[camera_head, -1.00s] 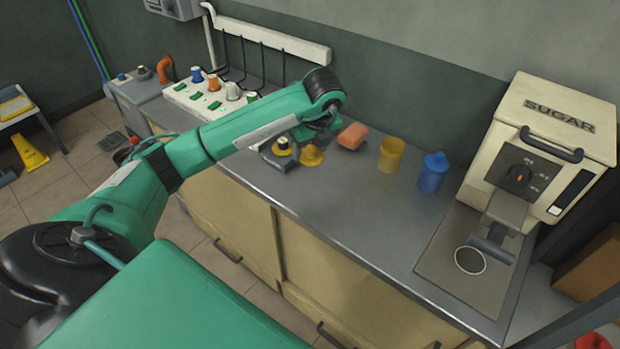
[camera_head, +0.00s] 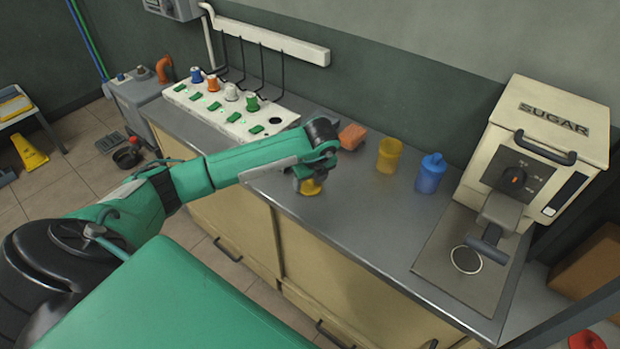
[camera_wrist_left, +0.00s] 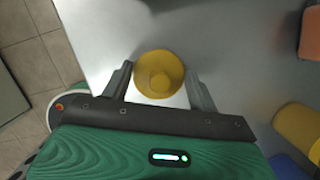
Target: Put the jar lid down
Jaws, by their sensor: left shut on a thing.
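The yellow jar lid (camera_head: 311,187), a round piece with a raised centre, is between the fingers of my left gripper (camera_head: 308,180). In the left wrist view the lid (camera_wrist_left: 160,73) sits between the two grey fingers, and the gripper (camera_wrist_left: 160,85) is shut on it. It is low over the grey counter (camera_head: 370,225), near its front edge; I cannot tell whether it touches the surface. A yellow jar (camera_head: 390,156) stands upright on the counter to the right. My right gripper is not in view.
A blue jar (camera_head: 432,173) and the sugar machine (camera_head: 540,150) stand to the right. The counter in front of the jars is clear.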

